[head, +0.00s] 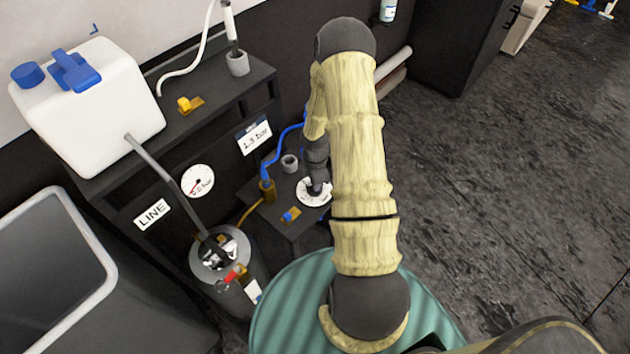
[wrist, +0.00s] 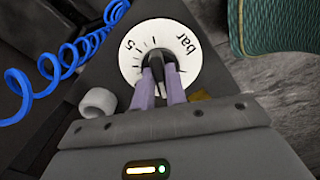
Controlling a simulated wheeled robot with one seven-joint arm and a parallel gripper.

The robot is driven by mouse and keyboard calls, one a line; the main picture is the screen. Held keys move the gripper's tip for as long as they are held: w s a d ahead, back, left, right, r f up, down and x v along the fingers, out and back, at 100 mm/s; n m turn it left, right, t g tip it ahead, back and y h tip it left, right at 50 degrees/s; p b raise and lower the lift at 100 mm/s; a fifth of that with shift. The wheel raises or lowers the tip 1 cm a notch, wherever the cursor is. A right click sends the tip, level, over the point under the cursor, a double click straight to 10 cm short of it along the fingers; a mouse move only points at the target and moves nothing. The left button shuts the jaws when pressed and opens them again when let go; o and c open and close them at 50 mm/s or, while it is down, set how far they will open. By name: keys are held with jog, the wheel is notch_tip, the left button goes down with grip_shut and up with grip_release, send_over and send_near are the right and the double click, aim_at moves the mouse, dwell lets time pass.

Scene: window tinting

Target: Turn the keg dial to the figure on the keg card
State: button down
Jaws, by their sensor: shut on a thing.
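The keg dial is a white round plate (head: 313,193) with a black knob, on a low dark shelf. In the wrist view the dial face (wrist: 186,45) shows "bar", a "5" and tick marks. My gripper (wrist: 165,75) is shut on the black knob, its two pale fingers on either side. They hide part of the scale, and I cannot tell which mark the knob points to. A white card (head: 254,137) on the dark bench front reads about 1.5 or 1.3 bar; the middle figure is blurred. In the head view my gripper (head: 317,187) is over the dial, partly hidden.
A white gauge (head: 197,181) and a LINE label (head: 152,214) are on the bench front. A metal keg (head: 205,263) stands below. A coiled blue hose (wrist: 52,62) and a small grey ring (wrist: 99,101) are near the dial. A green ribbed drum (head: 285,305) is close by.

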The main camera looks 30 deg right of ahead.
jog(key=c, duration=1.4)
grip_release()
jog(key=shift+c, duration=0.2)
notch_tip(320, 180, up, 18)
jog(key=p, duration=0.2)
jog(key=shift+f, duration=0.25)
jog(key=s+a+r+m+t+p, duration=0.1)
jog(key=s+a+r+m+p, duration=0.1)
jog(key=s+a+r+m, duration=0.2)
jog(key=s+a+r+m+p, duration=0.3)
jog(key=s+a+r+m, duration=0.1)
jog(key=r, duration=0.6)
jog(key=s+a+r+m+t+p, duration=0.1)
jog(key=s+a+r+m, duration=0.3)
jog(key=m, duration=0.4)
notch_tip(320, 180, up, 3)
jog(key=shift+s+a+f+t+p, duration=0.1)
jog(key=shift+s+a+t+p, duration=0.15)
jog(key=shift+a+p, duration=0.65)
